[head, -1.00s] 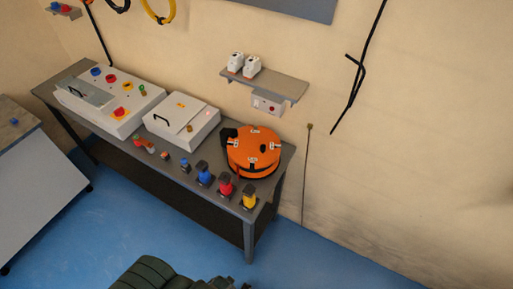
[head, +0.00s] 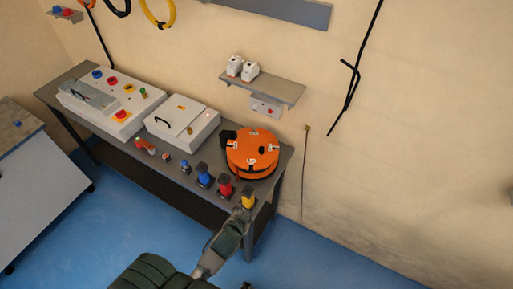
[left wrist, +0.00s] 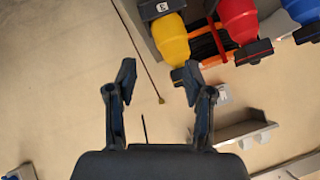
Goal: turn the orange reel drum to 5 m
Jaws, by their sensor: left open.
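The orange reel drum (head: 250,143) lies flat on the right end of the grey workbench, with pale clips on its top and a black part at its left side. My left gripper (head: 241,214) is in front of the bench's right front corner, close to the yellow connector (head: 249,196) and apart from the drum. In the left wrist view my left gripper (left wrist: 158,80) is open, with nothing between its fingers. There the yellow connector (left wrist: 170,38) and red connector (left wrist: 238,18) hide most of the orange drum. No metre reading is legible. My right gripper is not seen.
Red (head: 225,184) and blue (head: 203,174) connectors stand along the bench's front edge. White control boxes (head: 183,128) stand left of the drum. A small shelf (head: 268,87) with white bottles hangs above it. The floor right of the bench is clear.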

